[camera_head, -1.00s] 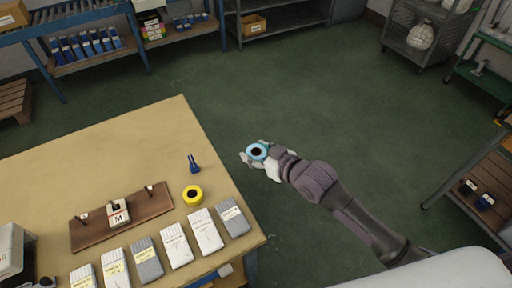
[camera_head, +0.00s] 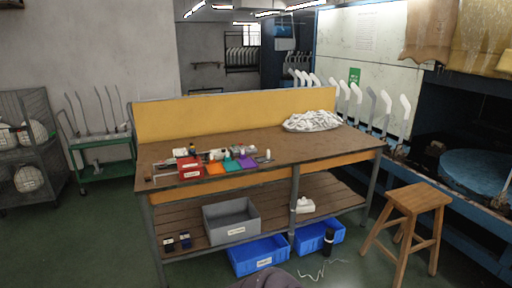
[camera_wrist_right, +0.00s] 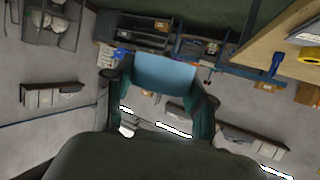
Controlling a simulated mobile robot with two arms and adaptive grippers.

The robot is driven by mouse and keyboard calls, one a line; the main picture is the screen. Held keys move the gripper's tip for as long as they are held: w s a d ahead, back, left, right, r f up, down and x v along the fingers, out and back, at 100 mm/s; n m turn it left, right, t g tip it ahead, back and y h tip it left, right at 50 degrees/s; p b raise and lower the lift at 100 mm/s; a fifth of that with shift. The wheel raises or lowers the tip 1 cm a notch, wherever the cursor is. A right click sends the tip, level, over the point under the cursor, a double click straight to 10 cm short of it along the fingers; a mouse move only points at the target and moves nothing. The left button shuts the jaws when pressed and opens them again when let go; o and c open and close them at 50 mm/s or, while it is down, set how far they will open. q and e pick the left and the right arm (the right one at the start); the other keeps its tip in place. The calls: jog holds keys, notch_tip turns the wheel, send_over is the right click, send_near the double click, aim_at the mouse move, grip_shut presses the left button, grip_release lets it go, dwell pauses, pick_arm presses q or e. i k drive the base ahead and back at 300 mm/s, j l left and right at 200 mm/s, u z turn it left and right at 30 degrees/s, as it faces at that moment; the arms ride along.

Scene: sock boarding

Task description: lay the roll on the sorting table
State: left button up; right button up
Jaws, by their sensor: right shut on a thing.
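A light blue roll (camera_wrist_right: 166,72) is between the fingers of my right gripper (camera_wrist_right: 160,84) in the right wrist view. The gripper is shut on it, and the roll is held in the air. The head view does not show this gripper or the roll; only a piece of my arm shows at its bottom edge. A table with a brown wooden top (camera_head: 285,146) and a yellow back panel stands in the middle of the head view; it appears to be the sorting table. My left gripper is not in view.
The tabletop has red, orange, teal and purple pieces (camera_head: 232,165) with small items at the front left, and a white pile (camera_head: 312,121) at the back right. Bare wood lies between. A stool (camera_head: 411,205) stands right; a grey bin (camera_head: 231,222) and blue bins sit below.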

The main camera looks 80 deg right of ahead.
aim_at(292, 155)
jog(key=l+z, duration=0.15)
jog(key=z, duration=0.25)
jog(key=l+z, duration=0.15)
jog(key=z, duration=0.25)
jog(key=i+l+z, duration=0.1)
jog(key=z, duration=0.35)
jog(key=i+l+z, duration=0.1)
jog(key=z, duration=0.3)
jog(key=i+l+z, duration=0.1)
jog(key=z, duration=0.3)
jog(key=i+l+z, duration=0.2)
jog(key=i+z, duration=0.2)
jog(key=i, duration=0.25)
jog(key=i+z, duration=0.4)
jog(key=i, duration=0.25)
jog(key=i+j+z, duration=0.35)
jog(key=i, duration=0.3)
jog(key=i+j, duration=0.15)
jog(key=i, duration=0.3)
jog(key=i+j, duration=0.1)
jog(key=i, duration=0.35)
